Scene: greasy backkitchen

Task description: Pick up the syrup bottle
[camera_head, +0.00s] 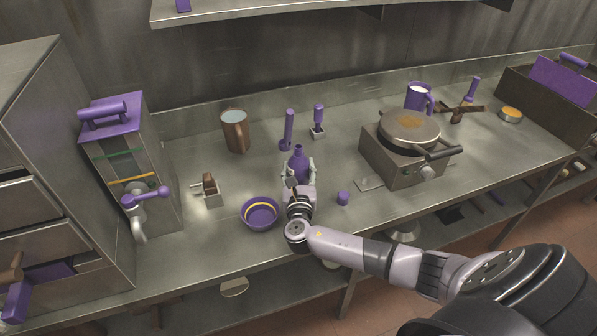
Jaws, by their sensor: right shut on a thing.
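A purple bottle (298,161) with a narrow neck stands upright on the steel counter (345,228), near its middle; it looks like the syrup bottle. My right gripper (299,176) reaches in from the front with a finger on each side of the bottle's body and is shut on it. The gripper and wrist hide the bottle's lower part, so I cannot tell whether its base touches the counter. My left gripper is not in view.
A purple bowl (260,213) sits just left of my right gripper, and a small purple cup (343,198) sits to its right. A crepe maker (399,158) stands right, a purple-topped dispenser (130,165) left.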

